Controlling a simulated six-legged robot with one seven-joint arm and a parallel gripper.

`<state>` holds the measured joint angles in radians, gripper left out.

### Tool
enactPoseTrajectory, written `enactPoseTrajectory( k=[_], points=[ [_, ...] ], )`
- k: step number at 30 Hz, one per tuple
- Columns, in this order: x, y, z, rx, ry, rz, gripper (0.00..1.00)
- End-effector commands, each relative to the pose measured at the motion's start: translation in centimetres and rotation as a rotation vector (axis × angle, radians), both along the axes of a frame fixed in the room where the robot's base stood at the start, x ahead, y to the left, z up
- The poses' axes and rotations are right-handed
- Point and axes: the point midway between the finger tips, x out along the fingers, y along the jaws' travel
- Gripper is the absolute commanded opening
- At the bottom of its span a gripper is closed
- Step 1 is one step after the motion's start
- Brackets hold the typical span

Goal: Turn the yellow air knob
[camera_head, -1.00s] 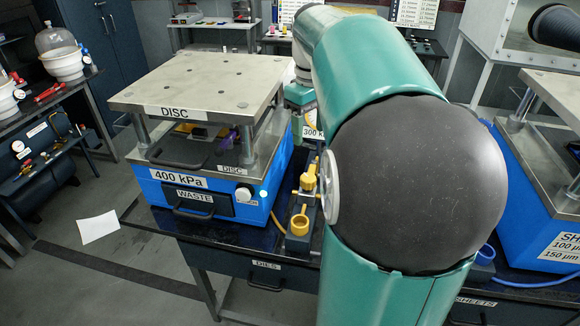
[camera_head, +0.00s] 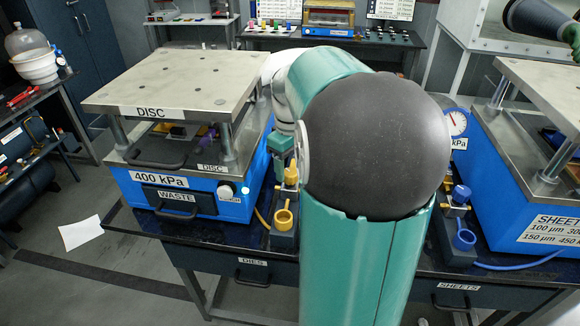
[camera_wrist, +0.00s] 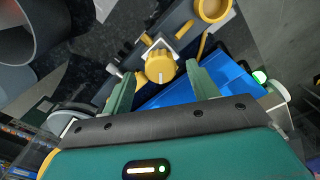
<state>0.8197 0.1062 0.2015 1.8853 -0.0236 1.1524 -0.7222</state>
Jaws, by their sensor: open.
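The yellow air knob (camera_wrist: 160,66) is round with a pale line on its face. In the wrist view it appears between the tips of my open gripper (camera_wrist: 160,72), with a gap to each finger; I cannot tell how near it is in depth. My gripper's fingers are not clear there, as my arm covers much of that spot.
A yellow ring-shaped cup (camera_head: 283,217) stands in front of the knob. The blue DISC press (camera_head: 240,207) is just left. A similar blue-knobbed valve (camera_head: 461,194), a gauge (camera_head: 456,122) and the SHEETS press (camera_head: 510,190) stand right. White paper (camera_head: 80,232) lies on the floor.

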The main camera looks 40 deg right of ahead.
Motion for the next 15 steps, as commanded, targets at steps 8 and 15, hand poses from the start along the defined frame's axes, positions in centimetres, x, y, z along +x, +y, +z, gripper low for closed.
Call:
enactPoseTrajectory(
  k=[8, 15],
  points=[
    [0.04, 0.06, -1.11, 0.000, 0.000, 0.002, 0.59],
    [0.03, 0.05, -1.06, 0.000, 0.000, 0.002, 0.38]
  ],
)
